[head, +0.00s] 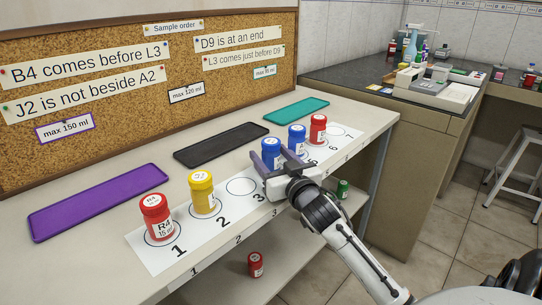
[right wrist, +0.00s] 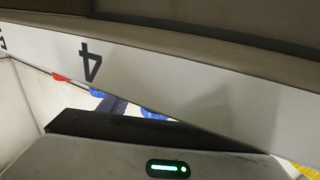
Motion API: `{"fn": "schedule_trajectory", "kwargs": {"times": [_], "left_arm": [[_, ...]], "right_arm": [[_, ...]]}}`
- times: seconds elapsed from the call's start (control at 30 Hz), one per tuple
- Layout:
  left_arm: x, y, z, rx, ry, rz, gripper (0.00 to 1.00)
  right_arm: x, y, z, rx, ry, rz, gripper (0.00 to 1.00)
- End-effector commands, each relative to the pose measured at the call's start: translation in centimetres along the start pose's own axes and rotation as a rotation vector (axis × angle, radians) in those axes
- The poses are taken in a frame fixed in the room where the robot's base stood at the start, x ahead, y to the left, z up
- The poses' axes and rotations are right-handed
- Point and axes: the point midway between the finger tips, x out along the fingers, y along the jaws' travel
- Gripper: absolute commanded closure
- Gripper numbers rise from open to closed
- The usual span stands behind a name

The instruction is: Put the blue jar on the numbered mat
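A blue jar (head: 271,149) with a white label stands upright around spot 4 of the white numbered mat (head: 142,257). My right gripper (head: 270,158) has one finger on each side of it, low down; I cannot tell if they press on it. A second blue jar (head: 297,138) stands just right of it, around spot 5. My left gripper is not in view.
On the mat, a red jar (head: 156,217) stands at 1, a yellow jar (head: 202,193) at 2, another red jar (head: 318,129) at 6. Circles 3 and 7 look empty. Purple (head: 100,201), black (head: 221,145) and teal (head: 296,110) trays behind are empty. Red (head: 255,264) and green (head: 342,189) jars sit below.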

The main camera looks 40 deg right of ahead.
Motion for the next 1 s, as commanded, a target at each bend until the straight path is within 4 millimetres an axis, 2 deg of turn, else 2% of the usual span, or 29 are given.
{"fn": "schedule_trajectory", "kwargs": {"times": [0.27, 0.37, 0.8, 1.0], "left_arm": [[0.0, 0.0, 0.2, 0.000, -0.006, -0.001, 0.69], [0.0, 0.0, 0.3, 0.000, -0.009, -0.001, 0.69], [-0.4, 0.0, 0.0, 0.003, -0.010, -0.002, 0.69], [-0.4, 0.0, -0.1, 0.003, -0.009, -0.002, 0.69]], "right_arm": [[0.0, 0.0, -0.4, -0.001, 0.002, -0.001, 0.43], [-0.9, 0.0, -0.3, 0.001, -0.001, -0.001, 0.43], [-9.7, 0.0, -0.2, 0.001, -0.002, 0.001, 0.43], [-11.7, 0.0, -0.3, 0.000, 0.000, 0.001, 0.43]]}}
